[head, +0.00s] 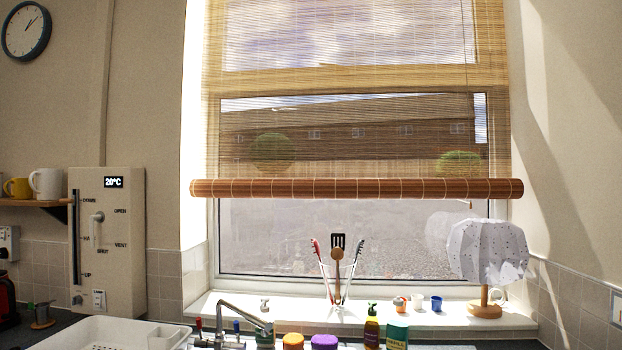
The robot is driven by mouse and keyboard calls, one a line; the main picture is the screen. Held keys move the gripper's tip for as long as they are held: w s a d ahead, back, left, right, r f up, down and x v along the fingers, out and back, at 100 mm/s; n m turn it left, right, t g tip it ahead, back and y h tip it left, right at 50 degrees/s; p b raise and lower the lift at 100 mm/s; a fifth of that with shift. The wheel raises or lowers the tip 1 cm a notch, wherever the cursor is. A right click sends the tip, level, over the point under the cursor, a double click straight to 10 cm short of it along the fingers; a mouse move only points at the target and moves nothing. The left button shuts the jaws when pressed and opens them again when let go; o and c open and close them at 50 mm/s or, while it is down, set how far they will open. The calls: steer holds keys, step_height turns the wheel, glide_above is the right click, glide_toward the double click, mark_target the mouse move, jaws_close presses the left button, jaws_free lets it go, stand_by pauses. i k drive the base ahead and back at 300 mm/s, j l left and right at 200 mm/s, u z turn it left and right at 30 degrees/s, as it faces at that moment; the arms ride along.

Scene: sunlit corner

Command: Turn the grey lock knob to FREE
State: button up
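DOWN is printed near the rail's top. My gripper is not in view.
Bottles and a lamp (487,255) stand further right. A blind's bottom bar (355,189) hangs across the window.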

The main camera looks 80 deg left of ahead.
mark_target(76, 299)
steer(key=u, duration=3.15)
steer(key=i+j, duration=0.3)
steer(key=j, duration=0.2)
steer(key=i+j+u, duration=0.1)
steer(key=i+j, duration=0.15)
steer(key=j, duration=0.25)
steer(key=i+j, duration=0.3)
steer(key=j, duration=0.2)
steer(key=i+j, duration=0.3)
steer(key=j, duration=0.2)
steer(key=i+j+u, duration=0.1)
steer(key=i+j, duration=0.2)
steer(key=j, duration=0.15)
steer(key=i+j, duration=0.3)
steer(key=j, duration=0.2)
steer(key=i+l, duration=0.4)
